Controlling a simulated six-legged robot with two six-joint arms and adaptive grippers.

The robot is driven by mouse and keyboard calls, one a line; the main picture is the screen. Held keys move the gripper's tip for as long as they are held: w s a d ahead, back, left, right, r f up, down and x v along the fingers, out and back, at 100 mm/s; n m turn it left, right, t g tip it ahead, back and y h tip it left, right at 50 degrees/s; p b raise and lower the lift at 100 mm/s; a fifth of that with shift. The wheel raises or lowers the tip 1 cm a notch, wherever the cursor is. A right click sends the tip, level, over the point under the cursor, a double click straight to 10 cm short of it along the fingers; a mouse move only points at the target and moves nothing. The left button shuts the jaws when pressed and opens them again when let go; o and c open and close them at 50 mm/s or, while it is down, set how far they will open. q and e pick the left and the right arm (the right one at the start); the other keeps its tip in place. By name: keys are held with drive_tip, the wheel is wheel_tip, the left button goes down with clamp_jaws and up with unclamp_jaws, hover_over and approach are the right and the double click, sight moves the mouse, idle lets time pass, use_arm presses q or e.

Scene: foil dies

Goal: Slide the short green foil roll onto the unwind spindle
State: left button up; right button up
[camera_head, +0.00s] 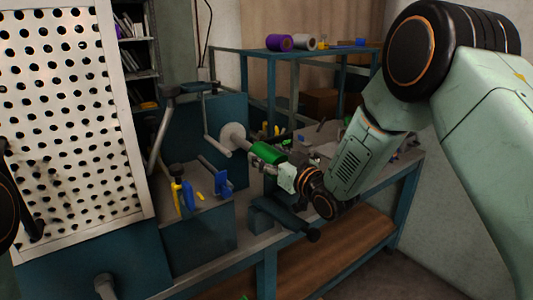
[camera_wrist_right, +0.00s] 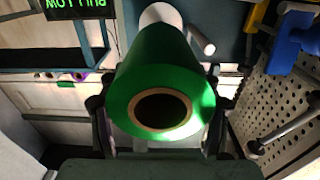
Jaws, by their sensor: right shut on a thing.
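The short green foil roll (camera_head: 268,152) is held in my right gripper (camera_head: 270,166), whose fingers close around it from both sides. In the right wrist view the roll (camera_wrist_right: 150,75) shows its near end, with a pale cardboard rim around a dark hollow core. The unwind spindle, with a pale grey disc (camera_head: 232,137), lies just to the left of the roll. Its pale end also shows beyond the roll in the right wrist view (camera_wrist_right: 160,14). The roll appears roughly in line with the spindle; I cannot tell whether the shaft is inside the core. My left gripper is not seen.
A white perforated panel (camera_head: 75,120) stands at the left. Yellow and blue clamp-like tools (camera_head: 183,193) sit on a blue block in front of the spindle. Purple (camera_head: 279,43) and grey (camera_head: 305,43) rolls lie on a rear shelf.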

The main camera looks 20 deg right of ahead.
sight(245, 141)
drive_tip(key=shift+s+d+r, duration=0.1)
drive_tip(key=shift+s+d, duration=0.05)
drive_tip(key=shift+s, duration=0.35)
drive_tip(key=shift+p, duration=0.35)
idle(1.2)
drive_tip(key=shift+b+x, duration=2)
drive_tip(key=shift+x, duration=4.05)
